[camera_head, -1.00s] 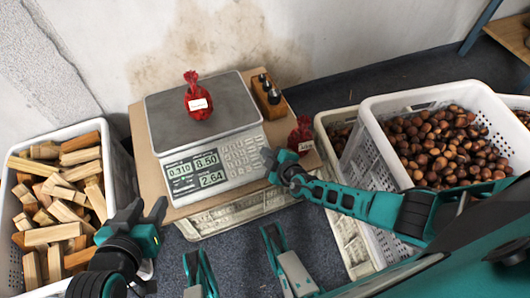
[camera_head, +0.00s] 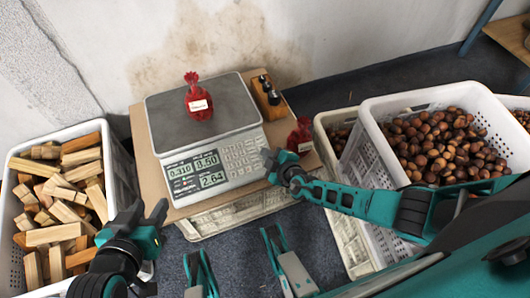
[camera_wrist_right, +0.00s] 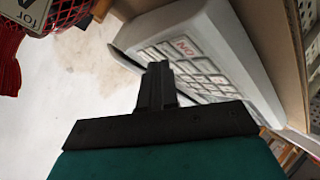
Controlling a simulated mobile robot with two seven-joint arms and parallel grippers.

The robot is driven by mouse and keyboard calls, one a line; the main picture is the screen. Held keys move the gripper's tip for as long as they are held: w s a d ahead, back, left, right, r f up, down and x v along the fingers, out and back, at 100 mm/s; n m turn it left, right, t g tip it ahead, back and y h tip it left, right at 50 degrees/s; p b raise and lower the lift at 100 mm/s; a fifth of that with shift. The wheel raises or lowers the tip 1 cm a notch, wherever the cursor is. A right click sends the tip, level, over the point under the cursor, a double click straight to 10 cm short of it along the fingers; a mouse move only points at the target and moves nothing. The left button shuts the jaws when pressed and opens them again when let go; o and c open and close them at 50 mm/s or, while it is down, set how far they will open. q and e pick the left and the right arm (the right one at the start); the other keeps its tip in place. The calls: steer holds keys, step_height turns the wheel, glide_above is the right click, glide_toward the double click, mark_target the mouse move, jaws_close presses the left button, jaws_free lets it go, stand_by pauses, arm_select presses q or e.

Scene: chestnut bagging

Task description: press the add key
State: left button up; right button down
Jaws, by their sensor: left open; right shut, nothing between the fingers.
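The scale (camera_head: 205,130) stands on a brown board, with its display (camera_head: 197,172) reading 0.310, 8.50 and 2.64. Its keypad (camera_head: 243,157) is at the front right of the panel. My right gripper (camera_head: 268,156) is shut and empty, its tips at the right edge of the keypad. In the right wrist view its shut fingers (camera_wrist_right: 157,85) are in front of the keypad (camera_wrist_right: 190,65); I cannot tell whether they touch a key. A red net bag with a white label (camera_head: 198,98) sits on the scale's plate. My left gripper (camera_head: 142,216) is open and empty, left of the scale.
A second red bag (camera_head: 300,135) and a wooden block with dark tools (camera_head: 268,97) are right of the scale. A crate of wood pieces (camera_head: 20,160) is at left. A white crate of chestnuts (camera_head: 385,160) is at right, close to my right arm.

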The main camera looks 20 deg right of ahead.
steer(key=shift+s+r, duration=0.15)
steer(key=shift+r, duration=0.2)
steer(key=r+p, duration=0.1)
steer(key=s+r+p, duration=0.1)
steer(key=r+p, duration=0.2)
steer(key=shift+s+r, duration=0.3)
steer(key=shift+r, duration=0.05)
stand_by(1.7)
